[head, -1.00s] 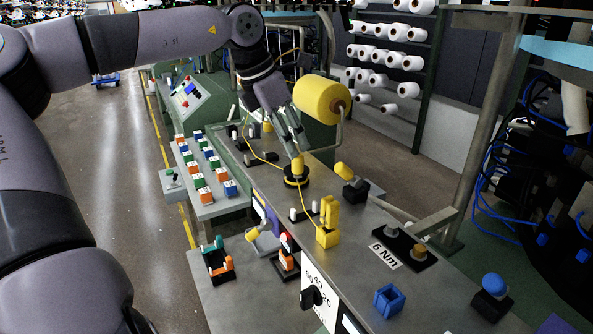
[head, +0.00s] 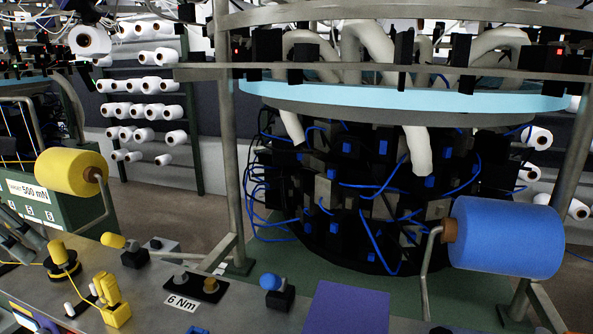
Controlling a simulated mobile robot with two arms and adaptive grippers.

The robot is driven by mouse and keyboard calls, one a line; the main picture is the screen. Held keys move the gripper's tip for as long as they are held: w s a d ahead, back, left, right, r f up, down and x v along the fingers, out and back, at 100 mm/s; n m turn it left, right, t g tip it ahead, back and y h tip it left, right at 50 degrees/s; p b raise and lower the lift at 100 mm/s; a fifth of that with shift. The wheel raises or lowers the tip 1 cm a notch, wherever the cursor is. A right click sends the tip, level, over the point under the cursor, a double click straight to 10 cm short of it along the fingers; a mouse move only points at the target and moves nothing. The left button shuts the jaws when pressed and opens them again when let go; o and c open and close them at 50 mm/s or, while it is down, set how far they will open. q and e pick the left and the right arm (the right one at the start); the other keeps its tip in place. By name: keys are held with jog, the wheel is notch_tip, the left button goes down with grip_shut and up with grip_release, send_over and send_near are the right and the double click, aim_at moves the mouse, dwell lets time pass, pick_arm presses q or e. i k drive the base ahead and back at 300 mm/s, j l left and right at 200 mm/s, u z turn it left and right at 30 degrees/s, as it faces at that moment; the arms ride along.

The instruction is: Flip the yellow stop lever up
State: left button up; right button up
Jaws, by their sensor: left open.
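The yellow stop lever (head: 113,240) is on the grey bench at the lower left of the head view. Its yellow knob points left from a black base (head: 135,258) and lies nearly level. My left gripper (head: 32,243) shows only in part at the left edge. It is open, beside a yellow-topped round post (head: 59,252), left of the lever and apart from it. Whether its fingertips touch the post I cannot tell. My right gripper is not in view.
A yellow yarn guide (head: 108,298) stands in front of the lever. A similar lever with a blue knob (head: 270,281) is to the right, past a black plate (head: 200,287). A yellow cone (head: 72,171) hangs behind, and a blue cone (head: 506,237) is at right.

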aim_at(121, 242)
jog(key=k, duration=0.85)
